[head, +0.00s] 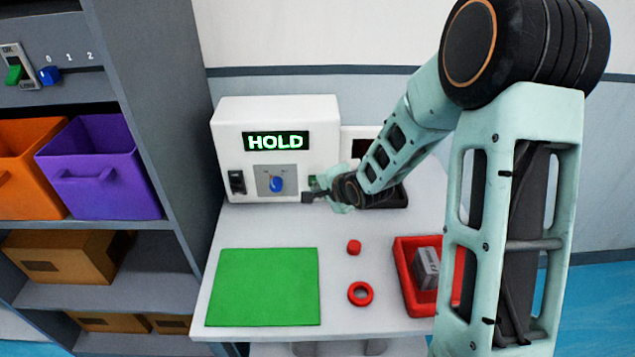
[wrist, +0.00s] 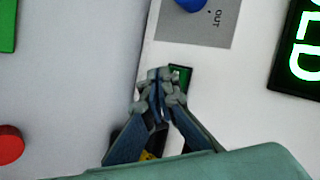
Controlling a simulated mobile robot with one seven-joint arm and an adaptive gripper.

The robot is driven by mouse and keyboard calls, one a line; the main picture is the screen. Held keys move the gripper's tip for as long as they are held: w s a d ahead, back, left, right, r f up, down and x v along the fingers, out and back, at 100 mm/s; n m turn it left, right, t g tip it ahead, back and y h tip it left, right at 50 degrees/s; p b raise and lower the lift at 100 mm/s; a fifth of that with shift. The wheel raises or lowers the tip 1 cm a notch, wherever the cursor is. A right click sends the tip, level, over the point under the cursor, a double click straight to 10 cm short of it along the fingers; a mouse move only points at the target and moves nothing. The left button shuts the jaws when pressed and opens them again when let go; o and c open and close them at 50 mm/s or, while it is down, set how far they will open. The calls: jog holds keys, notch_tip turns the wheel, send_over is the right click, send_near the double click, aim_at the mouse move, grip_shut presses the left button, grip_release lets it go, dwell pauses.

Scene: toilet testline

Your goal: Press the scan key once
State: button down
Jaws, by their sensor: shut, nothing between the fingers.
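A white machine (head: 228,135) stands at the back of the table with a lit display (head: 276,141) reading HOLD. A small green key in a dark frame (wrist: 183,74) is on its front face; I take it for the scan key, but no label on it can be read. In the head view the green key (head: 313,181) shows partly behind my gripper. My gripper (head: 310,196) is shut and empty, in front of the lower right of the machine's face. In the wrist view my fingertips (wrist: 161,75) overlap the key's left edge; I cannot tell whether they touch it.
A blue knob (head: 276,184) on a grey plate and a black switch (head: 237,181) are left of the key. On the table (head: 335,265) lie a green mat (head: 263,287), a red cap (head: 354,247), a red ring (head: 360,293) and a red tray (head: 408,283). Shelves (head: 160,110) stand left.

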jog(key=shift+s, duration=0.15)
jog(key=shift+s, duration=2.5)
